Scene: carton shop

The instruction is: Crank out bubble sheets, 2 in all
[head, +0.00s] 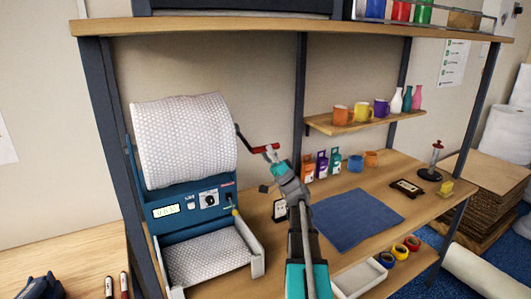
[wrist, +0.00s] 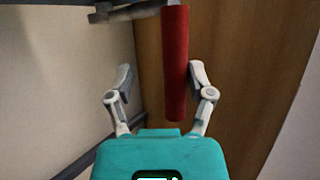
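The blue dispenser (head: 170,218) stands at the left of the bench with a large white bubble roll (head: 185,138) on top. Bubble material (head: 205,255) lies in its front tray; whether it is cut loose, I cannot tell. The crank's red handle (head: 264,148) sticks out on the roll's right side. My gripper (head: 271,156) is at the handle. In the wrist view, the handle (wrist: 174,65) runs between the spread fingers of my gripper (wrist: 160,76), closer to the right finger, with a clear gap at the left one. The dispenser's small display is too small to read.
A blue mat (head: 357,217) lies on the bench right of my arm. A shelf (head: 350,123) with mugs and vases hangs above. A dark upright post (head: 301,90) stands behind the crank.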

